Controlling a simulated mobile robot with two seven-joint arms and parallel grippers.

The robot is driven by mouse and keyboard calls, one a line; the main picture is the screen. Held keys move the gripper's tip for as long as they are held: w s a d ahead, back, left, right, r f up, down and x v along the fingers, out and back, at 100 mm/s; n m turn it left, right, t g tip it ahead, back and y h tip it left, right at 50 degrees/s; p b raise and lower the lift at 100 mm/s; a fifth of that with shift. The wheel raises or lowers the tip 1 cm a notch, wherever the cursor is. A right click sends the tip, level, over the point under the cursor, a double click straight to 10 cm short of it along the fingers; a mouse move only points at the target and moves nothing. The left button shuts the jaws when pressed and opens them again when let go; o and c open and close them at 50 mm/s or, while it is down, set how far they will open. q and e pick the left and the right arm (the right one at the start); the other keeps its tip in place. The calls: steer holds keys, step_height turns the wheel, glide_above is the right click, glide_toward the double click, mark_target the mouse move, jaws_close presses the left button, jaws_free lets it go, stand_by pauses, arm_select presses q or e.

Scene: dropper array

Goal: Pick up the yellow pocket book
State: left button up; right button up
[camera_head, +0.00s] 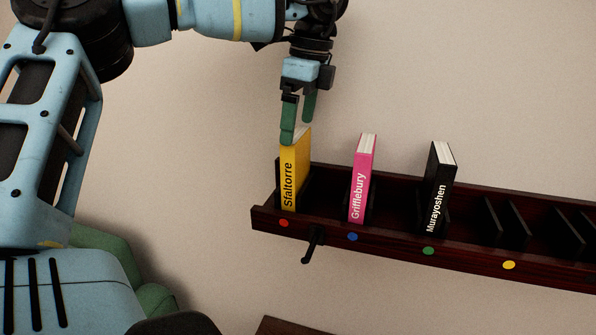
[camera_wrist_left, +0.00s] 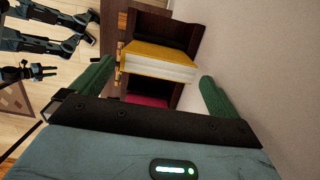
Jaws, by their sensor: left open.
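The yellow pocket book (camera_head: 294,172), with "Sfaltorre" on its spine, stands upright in the leftmost slot of the dark wooden rack, by the red dot. My left gripper (camera_head: 298,118) is just above its top edge in the head view, fingers pointing down. In the left wrist view the yellow book (camera_wrist_left: 160,62) shows its cover edge and white pages between and beyond the two green fingers (camera_wrist_left: 157,88). The gripper is open and holds nothing. Whether a finger touches the book cannot be told. My right gripper is not in view.
The rack (camera_head: 390,240) also holds a pink book (camera_head: 361,180) by the blue dot and a black book (camera_head: 438,188) by the green dot. Slots further right are empty. A dark lever (camera_head: 312,243) hangs from the rack front. A plain wall is behind.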

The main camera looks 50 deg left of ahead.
mark_target(295, 151)
arm_select(q)
steer(key=shift+a+f, duration=0.15)
steer(key=shift+f, duration=0.75)
steer(key=f, duration=0.3)
steer(key=f+p, duration=0.1)
steer(key=shift+s+a+f, duration=0.2)
steer(key=shift+s+f, duration=0.05)
steer(key=shift+f, duration=0.3)
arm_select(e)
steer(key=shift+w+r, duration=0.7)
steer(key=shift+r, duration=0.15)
arm_select(q)
steer(key=c, duration=0.9)
steer(key=shift+o, duration=0.2)
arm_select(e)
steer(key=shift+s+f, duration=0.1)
arm_select(q)
steer(key=shift+r, duration=0.2)
